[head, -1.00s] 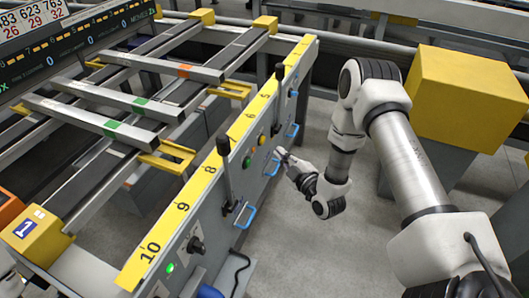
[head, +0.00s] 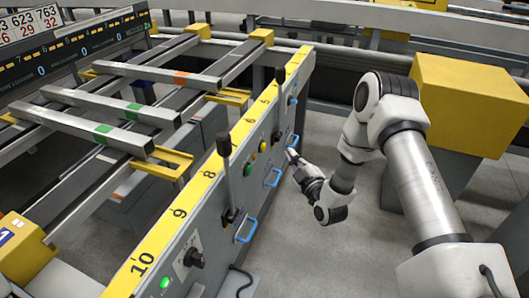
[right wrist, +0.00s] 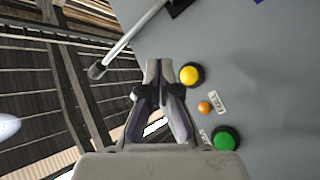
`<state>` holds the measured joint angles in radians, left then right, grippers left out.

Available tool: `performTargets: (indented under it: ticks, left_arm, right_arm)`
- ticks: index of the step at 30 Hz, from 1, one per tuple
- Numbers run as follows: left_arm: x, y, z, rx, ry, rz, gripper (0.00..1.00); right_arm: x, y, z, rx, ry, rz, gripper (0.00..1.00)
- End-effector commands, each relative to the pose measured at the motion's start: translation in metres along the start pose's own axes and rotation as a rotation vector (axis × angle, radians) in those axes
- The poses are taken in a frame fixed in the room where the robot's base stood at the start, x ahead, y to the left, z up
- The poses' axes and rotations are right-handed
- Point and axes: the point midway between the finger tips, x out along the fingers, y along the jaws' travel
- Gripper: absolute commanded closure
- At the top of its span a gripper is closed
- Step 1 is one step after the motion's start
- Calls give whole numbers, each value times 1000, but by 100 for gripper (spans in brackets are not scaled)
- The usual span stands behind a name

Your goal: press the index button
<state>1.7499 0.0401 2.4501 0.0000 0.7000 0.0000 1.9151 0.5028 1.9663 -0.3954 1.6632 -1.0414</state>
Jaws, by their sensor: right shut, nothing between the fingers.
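The grey control panel (head: 222,195) carries a yellow button (head: 263,147) and a green button (head: 247,169). In the right wrist view the yellow button (right wrist: 190,75) is just right of the fingertips, and the green button (right wrist: 226,139) is lower right. A small orange lamp (right wrist: 204,108) sits between them beside a small label. I cannot read which button is marked index. My right gripper (head: 290,154) is shut and empty, in front of the panel's outer face and apart from the buttons in the head view. It also shows in the right wrist view (right wrist: 165,72). My left gripper is out of view.
Black levers (head: 224,146) stand up along the panel, and blue handles (head: 246,230) stick out from it. A black knob (head: 194,257) and lit green lamp (head: 166,283) are nearer. A yellow block (head: 470,100) stands right. Grey floor is open beside the panel.

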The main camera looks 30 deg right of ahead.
Motion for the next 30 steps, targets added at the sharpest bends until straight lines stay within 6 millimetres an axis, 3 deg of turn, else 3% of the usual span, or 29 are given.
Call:
performTargets:
  ticks: [4,12,30]
  left_arm:
    - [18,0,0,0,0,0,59]
    - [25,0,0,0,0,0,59]
    - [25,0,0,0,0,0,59]
  right_arm:
    - [16,-15,-10,-1,4,0,100]
    - [34,-26,-24,-1,1,0,100]
    - [36,-26,-26,0,0,1,100]
